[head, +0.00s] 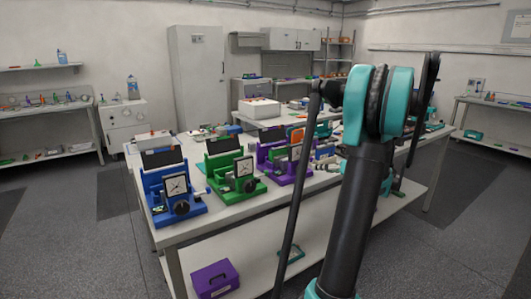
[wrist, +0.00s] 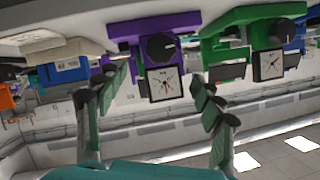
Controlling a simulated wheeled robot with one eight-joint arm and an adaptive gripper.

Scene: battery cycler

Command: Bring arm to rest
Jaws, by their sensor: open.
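My arm (head: 365,190) rises in the right half of the head view, with a dark link and a teal joint at its top. My gripper (wrist: 155,92) shows in the wrist view with its two green-padded fingers wide apart and nothing between them. The wrist picture is upside down. Behind the fingers are a purple device (wrist: 162,28) and a green device (wrist: 240,32), each with a square dial. I cannot make out my gripper in the head view, where my arm covers part of the table.
A white table (head: 225,215) carries a blue device (head: 172,190), a green device (head: 235,170) and a purple device (head: 281,164). A purple box (head: 215,280) sits on its lower shelf. A grey cabinet (head: 197,75) stands behind. The floor (head: 75,230) at the left is clear.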

